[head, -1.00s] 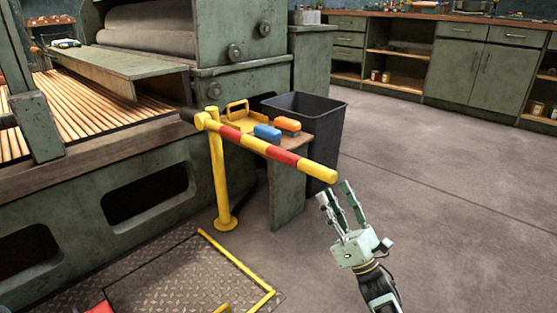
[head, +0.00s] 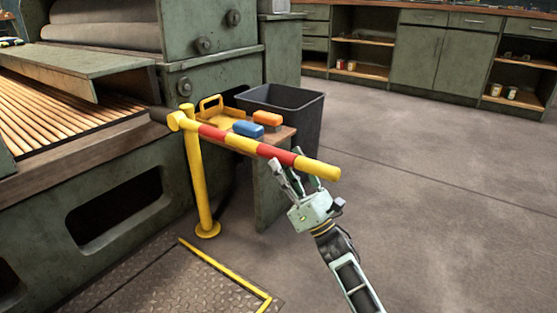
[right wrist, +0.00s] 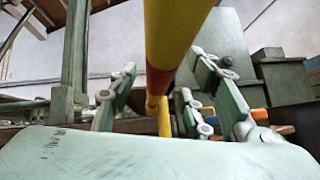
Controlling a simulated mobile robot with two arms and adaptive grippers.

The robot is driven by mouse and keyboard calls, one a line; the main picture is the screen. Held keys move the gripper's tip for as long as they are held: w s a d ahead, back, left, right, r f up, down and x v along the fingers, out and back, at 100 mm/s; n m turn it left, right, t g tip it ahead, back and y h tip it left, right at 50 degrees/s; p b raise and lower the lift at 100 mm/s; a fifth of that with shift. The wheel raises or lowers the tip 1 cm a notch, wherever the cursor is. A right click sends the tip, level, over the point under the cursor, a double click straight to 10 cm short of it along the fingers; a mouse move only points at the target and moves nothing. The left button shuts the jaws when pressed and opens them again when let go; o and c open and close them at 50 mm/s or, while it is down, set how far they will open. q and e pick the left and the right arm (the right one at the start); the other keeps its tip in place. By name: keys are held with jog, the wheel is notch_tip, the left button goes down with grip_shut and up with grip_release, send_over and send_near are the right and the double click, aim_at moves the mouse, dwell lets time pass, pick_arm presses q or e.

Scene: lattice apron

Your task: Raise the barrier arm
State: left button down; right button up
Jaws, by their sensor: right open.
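The barrier arm (head: 242,143) is a yellow and red striped bar. It sticks out roughly level, sloping slightly down to the right in the head view, from the top of a yellow post (head: 198,180). My right gripper (head: 284,172) is open just below the bar, near its free end, with its fingers pointing up toward it. In the right wrist view the bar (right wrist: 173,40) runs between the two spread fingers (right wrist: 165,95). I cannot tell whether any finger touches it. My left gripper is out of view.
Behind the bar, a small table (head: 270,150) bears a blue block (head: 248,129), an orange block (head: 267,118) and a yellow tray (head: 215,117). A dark bin (head: 300,110) stands behind it. A green roller machine (head: 60,210) fills the left. Floor (head: 440,190) on the right is clear.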

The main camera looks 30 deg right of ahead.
jog(key=shift+b+x, duration=0.35)
jog(key=shift+x, duration=1.1)
jog(key=shift+c, duration=0.7)
grip_shut()
